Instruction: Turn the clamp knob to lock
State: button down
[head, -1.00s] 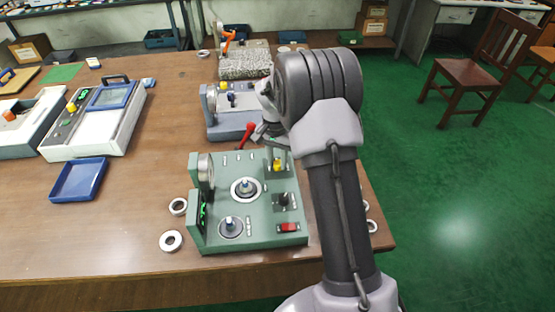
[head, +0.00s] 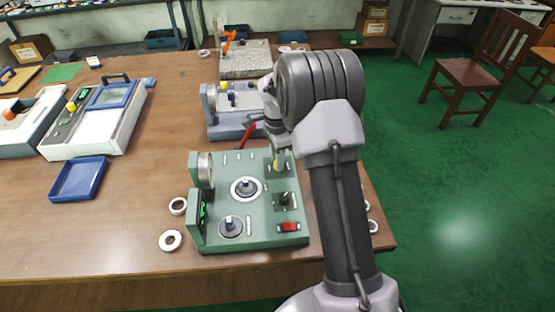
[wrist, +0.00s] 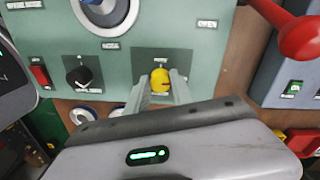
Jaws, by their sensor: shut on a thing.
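The yellow clamp knob (wrist: 160,80) sits on the green machine (head: 262,236) at its far right corner. In the wrist view my gripper (wrist: 159,84) has one finger on each side of the knob and is shut on it. In the head view my gripper (head: 281,160) points down at that corner, and the knob is mostly hidden behind the fingers. A dark mark shows on the knob's face. The small label by the knob is too blurred to read.
A red-ball lever (wrist: 300,30) stands close beside my gripper. A black knob (wrist: 78,76) and a red switch (head: 289,227) are on the same panel. Loose rings (head: 170,240) lie left of the machine. A blue-grey machine (head: 225,130) stands behind.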

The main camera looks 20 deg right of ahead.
jog(key=shift+m, duration=0.5)
jog(key=c, duration=1.1)
grip_release()
notch_tip(320, 180, up, 18)
jog(key=p, duration=0.6)
jog(key=shift+w+f, duration=0.25)
jog(key=shift+w, duration=0.05)
